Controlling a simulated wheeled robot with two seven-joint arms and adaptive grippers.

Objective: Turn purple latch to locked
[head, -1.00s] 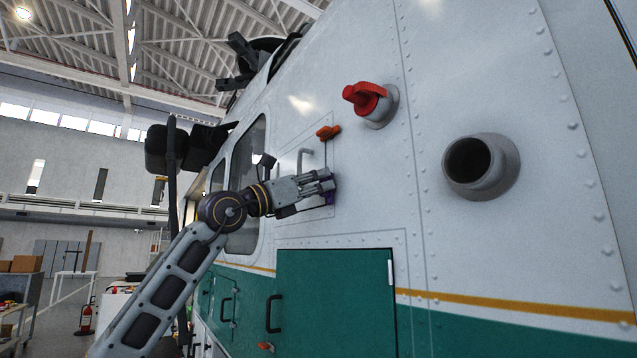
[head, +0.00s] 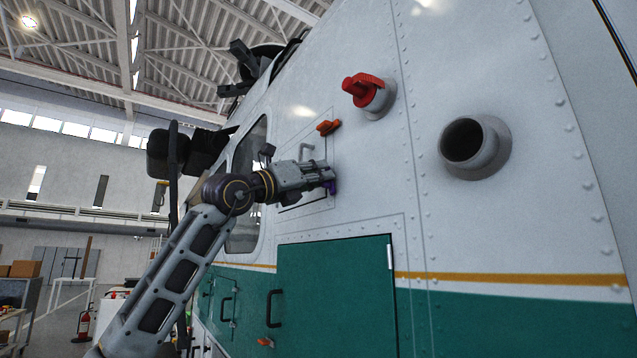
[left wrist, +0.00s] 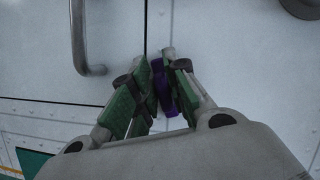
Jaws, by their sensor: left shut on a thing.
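The purple latch (head: 331,187) is on the right edge of a small outlined panel (head: 295,203) on the white helicopter side. My left gripper (head: 328,178) reaches it from the left and covers part of it. In the left wrist view the purple latch (left wrist: 164,88) sits between the two fingers of my left gripper (left wrist: 163,85), which are closed on it. The latch lies close to the panel seam there, tilted slightly from upright. My right gripper is in neither view.
An orange latch (head: 328,127) sits above, at the panel's top edge. A grey handle (head: 306,151) is beside my gripper. A red-handled fitting (head: 366,90) and a round grey port (head: 470,146) stick out to the right. A green door (head: 337,295) lies below.

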